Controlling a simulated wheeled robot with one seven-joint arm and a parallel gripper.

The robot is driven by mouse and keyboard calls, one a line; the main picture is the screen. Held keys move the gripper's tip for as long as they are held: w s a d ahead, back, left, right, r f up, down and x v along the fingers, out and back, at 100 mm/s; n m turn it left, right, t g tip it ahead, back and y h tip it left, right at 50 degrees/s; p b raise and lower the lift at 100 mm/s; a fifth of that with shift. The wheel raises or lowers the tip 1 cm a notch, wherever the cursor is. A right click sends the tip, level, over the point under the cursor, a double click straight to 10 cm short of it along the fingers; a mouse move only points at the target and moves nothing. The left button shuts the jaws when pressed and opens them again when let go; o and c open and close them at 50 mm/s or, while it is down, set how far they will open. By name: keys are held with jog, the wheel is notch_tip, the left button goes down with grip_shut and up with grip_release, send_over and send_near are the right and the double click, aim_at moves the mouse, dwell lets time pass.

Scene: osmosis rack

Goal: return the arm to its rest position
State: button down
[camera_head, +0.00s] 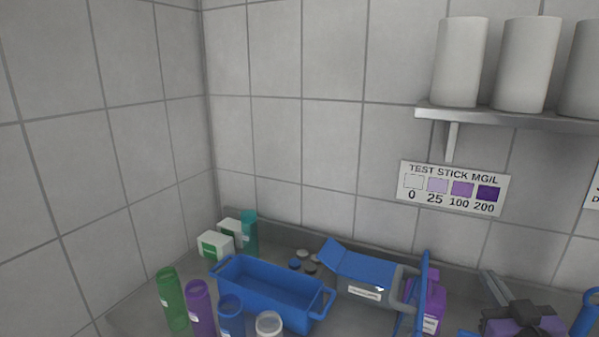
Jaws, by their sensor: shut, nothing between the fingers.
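My gripper (490,281) shows at the lower right edge of the head view as a dark body with purple parts and narrow grey fingers. The fingers are shut with nothing between them. They point up and away toward the back wall, over the right part of the counter. The rest of my arm is below the picture and hidden.
A blue handled tray (262,293) stands on the metal counter, with green (173,300), purple (201,308) and blue (231,315) bottles in front. A shelf (510,116) holds white cylinders above.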

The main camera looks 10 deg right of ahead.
jog(key=s+a+f+g+y+b, duration=0.1)
jog(key=s+a+f, duration=0.5)
jog(key=s, duration=0.6)
jog(key=s+a+f+n+y+b, duration=0.1)
jog(key=s+a+f+y+b, duration=0.1)
jog(key=s+a+f, duration=0.4)
jog(key=s+a+f+g+y+b, duration=0.1)
jog(key=s+a+f, duration=0.5)
jog(key=s, duration=1.3)
jog(key=a+y+b, duration=0.1)
jog(key=a, duration=0.3)
jog(key=shift+s+a+f+n+g, duration=0.25)
jog(key=shift+s+a+n+g, duration=0.05)
jog(key=shift+a, duration=0.1)
